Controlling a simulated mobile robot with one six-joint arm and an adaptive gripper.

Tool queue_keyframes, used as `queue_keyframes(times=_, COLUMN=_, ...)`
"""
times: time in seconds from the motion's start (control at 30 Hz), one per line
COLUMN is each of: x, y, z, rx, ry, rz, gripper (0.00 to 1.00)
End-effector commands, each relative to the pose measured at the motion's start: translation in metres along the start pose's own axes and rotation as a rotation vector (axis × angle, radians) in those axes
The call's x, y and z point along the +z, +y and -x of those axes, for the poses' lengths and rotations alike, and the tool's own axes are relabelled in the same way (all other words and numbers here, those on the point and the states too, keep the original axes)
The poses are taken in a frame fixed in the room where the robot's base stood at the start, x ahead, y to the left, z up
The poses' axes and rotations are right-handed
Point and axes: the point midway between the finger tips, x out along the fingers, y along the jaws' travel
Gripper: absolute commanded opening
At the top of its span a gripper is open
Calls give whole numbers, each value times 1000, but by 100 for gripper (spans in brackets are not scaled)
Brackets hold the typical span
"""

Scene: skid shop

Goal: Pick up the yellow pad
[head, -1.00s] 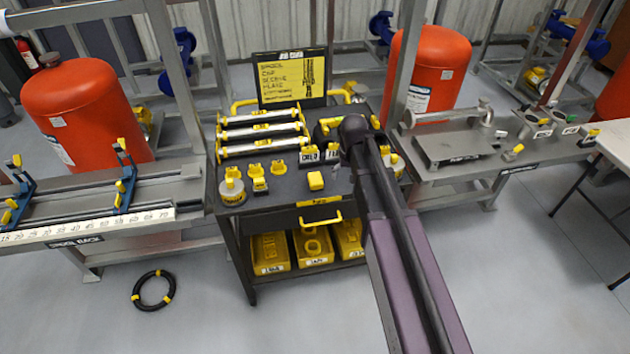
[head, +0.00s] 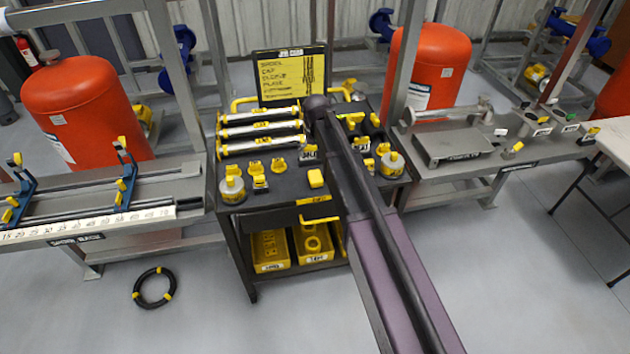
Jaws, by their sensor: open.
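A small yellow block (head: 316,178), which looks like the yellow pad, lies on the dark top of the tool cart (head: 285,193) near its front edge, just left of my arm. Its top and front show, and nothing touches it. My arm crosses the cart from the lower right and ends in a dark joint over the back of the cart. My gripper cannot be made out; it is hidden or out of view.
Yellow-ended silver bars (head: 260,130) lie at the back left of the cart. Several yellow-topped pieces stand around the pad, including a round one (head: 232,190). A yellow-labelled board (head: 291,77) stands behind. A black ring (head: 154,287) lies on the open floor.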

Motion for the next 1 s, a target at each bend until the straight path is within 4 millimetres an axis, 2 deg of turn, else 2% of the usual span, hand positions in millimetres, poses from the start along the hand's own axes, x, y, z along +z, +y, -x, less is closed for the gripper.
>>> queue_keyframes(times=1.0, x=0, y=1, z=-76, rx=0, ry=0, rz=0, gripper=100)
